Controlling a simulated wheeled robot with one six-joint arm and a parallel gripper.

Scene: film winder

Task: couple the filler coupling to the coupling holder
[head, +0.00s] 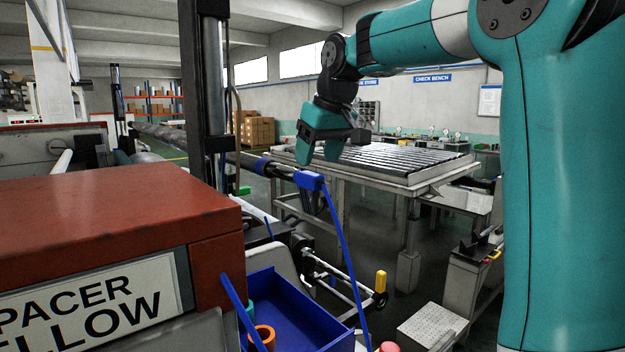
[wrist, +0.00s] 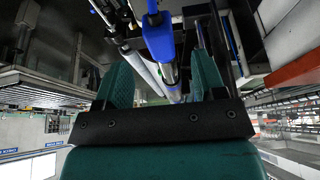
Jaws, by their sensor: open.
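A blue block-like fitting (head: 308,180) sits at the end of a dark horizontal bar, with a thin blue line (head: 345,255) running down from it. A blue part, likely the same fitting, shows in the wrist view (wrist: 157,38) beyond the fingers, beside a long pale roller. I cannot tell which blue part is the filler coupling and which is the coupling holder. My gripper (head: 318,160) is open and empty, just above the blue fitting in the head view. In the wrist view its two teal fingers (wrist: 162,80) stand apart, with the bar visible between and beyond them.
A dark upright post (head: 203,90) stands left of my gripper. A blue bin (head: 295,310) with an orange ring (head: 263,337) lies below. A slatted table (head: 400,165) stands behind to the right.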

